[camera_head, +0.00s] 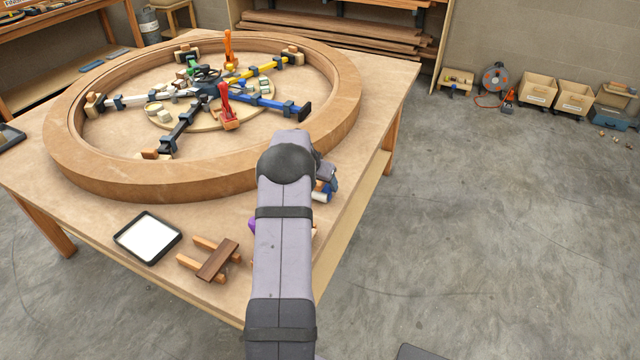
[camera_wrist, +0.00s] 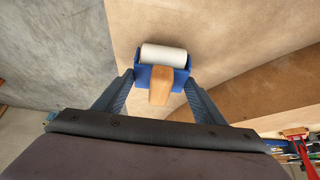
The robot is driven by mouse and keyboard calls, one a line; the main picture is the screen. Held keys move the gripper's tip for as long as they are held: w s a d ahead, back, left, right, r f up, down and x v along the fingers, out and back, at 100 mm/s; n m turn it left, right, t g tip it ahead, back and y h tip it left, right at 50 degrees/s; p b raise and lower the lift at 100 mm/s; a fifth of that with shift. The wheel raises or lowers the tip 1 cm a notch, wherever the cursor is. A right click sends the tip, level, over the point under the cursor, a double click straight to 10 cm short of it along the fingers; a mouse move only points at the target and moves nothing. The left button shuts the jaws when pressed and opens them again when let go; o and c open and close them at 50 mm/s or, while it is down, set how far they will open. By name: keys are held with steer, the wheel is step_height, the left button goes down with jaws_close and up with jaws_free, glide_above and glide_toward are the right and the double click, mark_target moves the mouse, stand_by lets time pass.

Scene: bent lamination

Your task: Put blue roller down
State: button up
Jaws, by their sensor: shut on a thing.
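The blue roller (camera_wrist: 143,72) has a blue frame, a white cylinder and a wooden handle. In the wrist view my gripper (camera_wrist: 160,84) has one finger on each side of it and is shut on it, with the handle pointing back toward the wrist. In the head view the roller (camera_head: 321,196) shows only partly at the right of my arm, by the table's right edge. My gripper (camera_head: 325,174) is mostly hidden there by the arm. I cannot tell whether the roller touches the table.
A large wooden ring (camera_head: 130,180) with clamps inside fills much of the table (camera_head: 105,220). A purple thing (camera_head: 252,225) is partly behind my arm. Bare tabletop shows between these.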

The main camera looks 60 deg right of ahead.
steer(key=shift+s+a+f, duration=0.1)
steer(key=shift+a+f, duration=0.25)
steer(key=shift+f, duration=0.25)
steer(key=shift+c, duration=0.9)
steer(key=o, duration=0.9)
steer(key=shift+f, duration=0.1)
steer(key=o, duration=0.3)
steer(key=shift+d, duration=0.15)
steer(key=shift+r, duration=0.3)
steer(key=shift+r+p, duration=0.75)
steer(key=shift+p, duration=0.2)
steer(key=shift+r+b, duration=0.25)
steer(key=shift+b, duration=0.15)
steer(key=b+v, duration=0.2)
steer(key=v, duration=0.9)
